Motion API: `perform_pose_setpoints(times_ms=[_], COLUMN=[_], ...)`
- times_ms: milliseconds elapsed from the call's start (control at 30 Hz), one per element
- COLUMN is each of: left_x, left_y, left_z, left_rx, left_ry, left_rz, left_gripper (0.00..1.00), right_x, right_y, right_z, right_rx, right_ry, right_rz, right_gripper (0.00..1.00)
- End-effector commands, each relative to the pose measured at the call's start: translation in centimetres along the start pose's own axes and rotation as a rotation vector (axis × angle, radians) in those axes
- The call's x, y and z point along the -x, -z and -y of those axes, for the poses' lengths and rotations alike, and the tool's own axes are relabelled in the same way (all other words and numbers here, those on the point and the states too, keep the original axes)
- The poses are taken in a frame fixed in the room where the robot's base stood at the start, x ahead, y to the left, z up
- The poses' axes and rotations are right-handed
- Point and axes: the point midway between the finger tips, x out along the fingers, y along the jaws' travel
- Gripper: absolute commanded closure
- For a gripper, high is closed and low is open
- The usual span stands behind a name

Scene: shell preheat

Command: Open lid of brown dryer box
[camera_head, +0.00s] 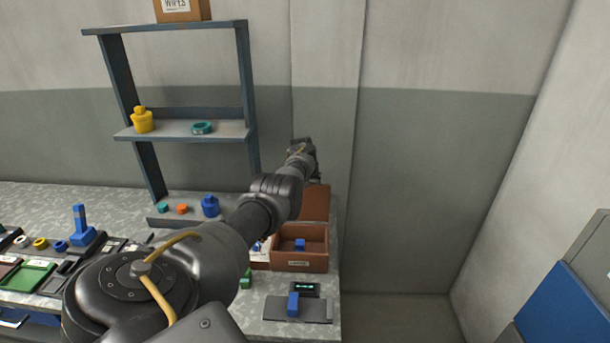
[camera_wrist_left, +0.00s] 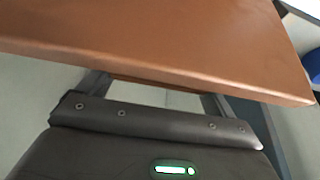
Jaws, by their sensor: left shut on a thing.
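The brown dryer box (camera_head: 301,263) stands on the right part of the bench, its top uncovered and a blue item (camera_head: 300,244) showing inside. Its brown lid (camera_head: 315,203) stands raised at the back of the box, partly hidden by my arm. In the left wrist view the lid (camera_wrist_left: 170,40) spans the top of the picture as a broad brown panel. My left gripper (camera_wrist_left: 152,95) is shut on the lid, with its fingers reaching under the panel's edge. In the head view the gripper is mostly hidden behind the wrist above the lid. My right gripper is not in view.
A grey shelf (camera_head: 185,130) with a yellow bottle (camera_head: 141,120) and a teal ring (camera_head: 203,127) stands left of my arm. A small device with a green display (camera_head: 305,287) lies in front of the box. Floor right of the bench is clear.

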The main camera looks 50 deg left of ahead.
Motion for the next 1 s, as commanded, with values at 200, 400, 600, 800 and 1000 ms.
perform_pose_setpoints(times_ms=[200,400,600,800,1000], left_x=[-0.4,-0.2,0.8,3.3,6.3], left_y=[-0.5,-0.3,-0.1,-0.1,-0.1], left_z=[-0.1,-0.2,-0.1,0.0,0.1], left_rx=[-0.001,-0.002,-0.001,0.000,0.001], left_ry=[0.001,0.000,0.002,0.003,0.004], left_rz=[0.012,0.008,0.006,0.004,0.003], left_gripper=[0.01,0.00,0.00,0.00,0.00], right_x=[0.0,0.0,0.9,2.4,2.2], right_y=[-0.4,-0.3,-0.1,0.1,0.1], right_z=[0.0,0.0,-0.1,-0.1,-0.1], right_rx=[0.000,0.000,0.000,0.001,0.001], right_ry=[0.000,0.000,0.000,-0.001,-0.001], right_rz=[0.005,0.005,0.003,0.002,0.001], right_gripper=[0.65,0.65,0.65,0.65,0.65])
